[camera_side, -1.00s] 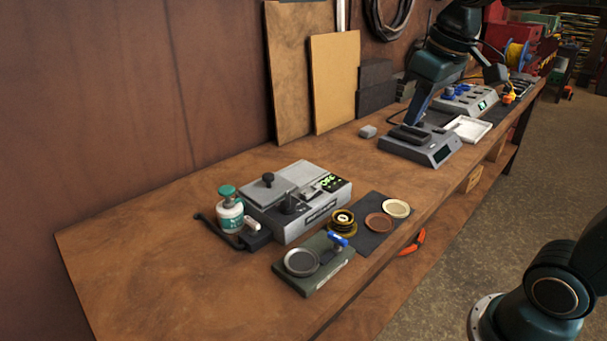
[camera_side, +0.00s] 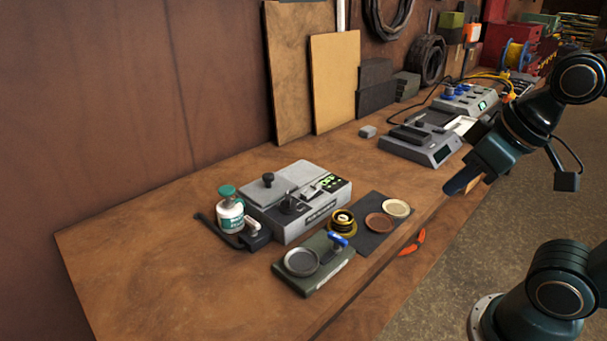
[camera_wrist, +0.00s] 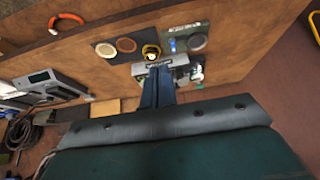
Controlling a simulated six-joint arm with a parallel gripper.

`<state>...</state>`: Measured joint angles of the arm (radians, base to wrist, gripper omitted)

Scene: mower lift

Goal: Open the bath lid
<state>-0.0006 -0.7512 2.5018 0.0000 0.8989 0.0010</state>
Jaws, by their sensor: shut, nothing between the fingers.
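The bath appears to be the grey box-shaped unit (camera_side: 300,222) on the bench, with green lit controls on its right. Its flat grey lid (camera_side: 260,193) lies on top, down, with a black knob (camera_side: 268,178). In the wrist view the unit (camera_wrist: 181,61) is partly hidden behind my fingers. My gripper (camera_side: 452,188) is over the bench's front edge, well to the right of the bath and apart from it. Its fingers (camera_wrist: 157,72) are together and empty in the wrist view, pointing toward the bath side.
A green-capped bottle (camera_side: 230,212) stands left of the bath. In front are a green-grey plate with a round dish (camera_side: 300,262), a brass ring piece (camera_side: 341,222) and a dark mat (camera_side: 372,238) with two discs. Another grey device (camera_side: 425,148) is farther back. The bench's left end is clear.

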